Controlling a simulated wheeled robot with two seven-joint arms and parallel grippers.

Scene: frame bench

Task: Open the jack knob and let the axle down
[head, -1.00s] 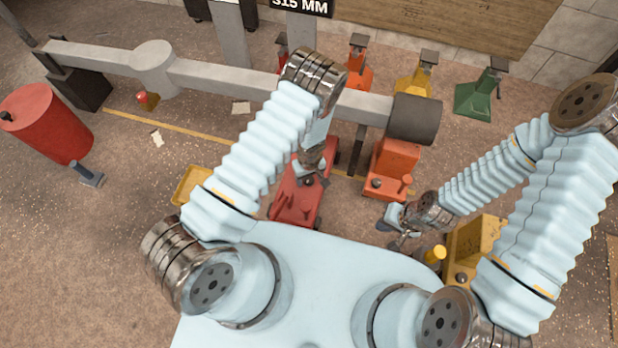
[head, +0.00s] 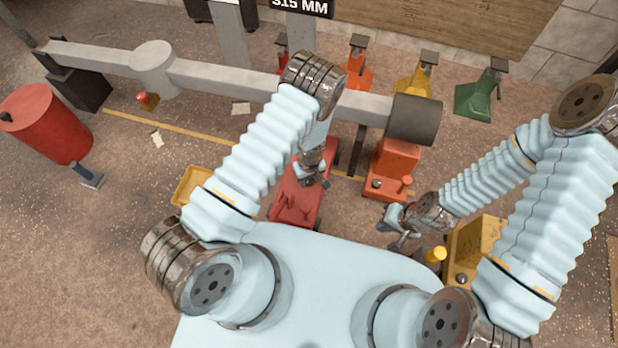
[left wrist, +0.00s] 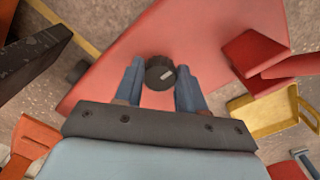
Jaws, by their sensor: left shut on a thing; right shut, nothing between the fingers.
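The red jack (head: 292,198) lies on the floor under my left arm, and its red body fills much of the left wrist view (left wrist: 215,45). Its round dark knob (left wrist: 160,72) has a pale pointer mark tilted toward the upper right. My left gripper (head: 314,181) is over the jack, with its blue fingers on either side of the knob, shut on it. The grey axle (head: 222,76) runs across the back, with a dark drum (head: 416,119) at its right end. My arm hides where jack and axle meet. My right gripper (head: 392,228) is shut and empty, left of a yellow box.
An orange stand (head: 393,165) is below the axle's right end. Red, orange, yellow and green stands (head: 482,98) line the back. A red barrel (head: 45,122) stands at the left. A yellow tray (head: 190,184) and the yellow box (head: 472,247) are near my arms.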

